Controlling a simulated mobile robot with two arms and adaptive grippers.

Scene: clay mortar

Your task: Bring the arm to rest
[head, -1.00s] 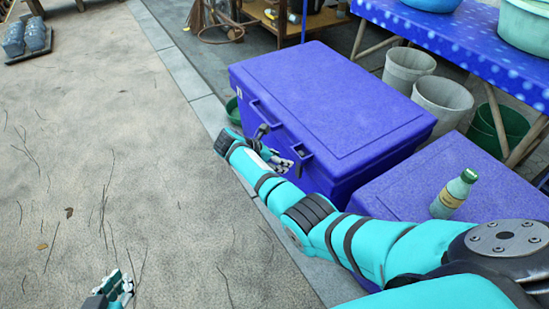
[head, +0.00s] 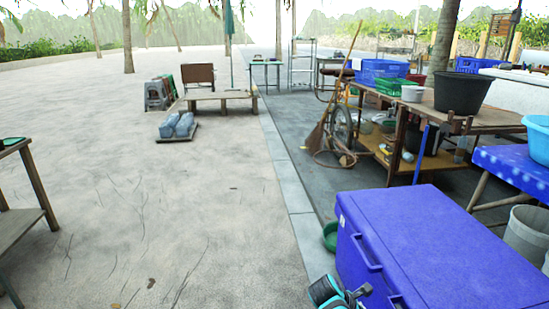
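A teal and black piece of my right arm (head: 326,291) shows at the bottom edge, beside the front of a blue cooler box (head: 435,240). My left arm and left gripper are not in view.
The blue cooler stands at the lower right, with a green bowl (head: 330,236) by its side. A wooden work table (head: 455,118) with basins and a broom (head: 322,130) stand behind it. A wooden table (head: 28,190) is at the left edge. The sandy ground (head: 150,220) between is open.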

